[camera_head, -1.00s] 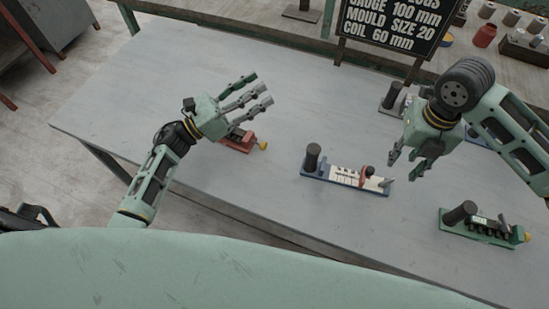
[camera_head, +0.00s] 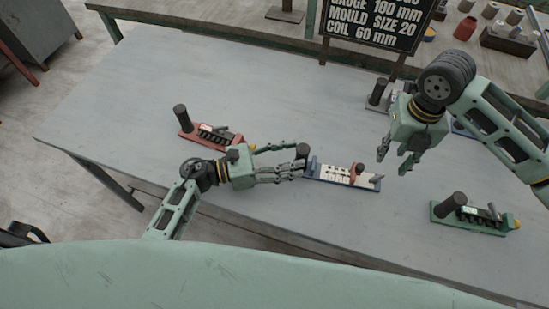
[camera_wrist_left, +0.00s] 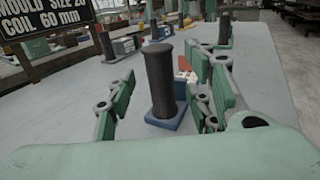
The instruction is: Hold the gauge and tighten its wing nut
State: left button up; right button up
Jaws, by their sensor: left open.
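A blue-based gauge (camera_head: 330,177) with a white scale plate lies mid-table. Which part is the wing nut is too small to tell. My left gripper (camera_head: 290,163) is open at the post. In the left wrist view the post (camera_wrist_left: 161,80) stands between the spread fingers, with no clear contact. My right gripper (camera_head: 395,161) hangs open and empty, up and right of the gauge.
A similar red-based device (camera_head: 187,128) lies to the left, and a green-based one (camera_head: 440,213) to the right. Another device (camera_head: 376,101) is partly behind my right arm. A lettered black sign (camera_head: 373,25) stands at the back.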

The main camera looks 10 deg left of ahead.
pick_arm(q)
jog(key=shift+w+d, duration=0.25)
jog(key=shift+d, duration=0.4)
grip_shut()
pick_arm(e)
jog(key=shift+c, duration=0.7)
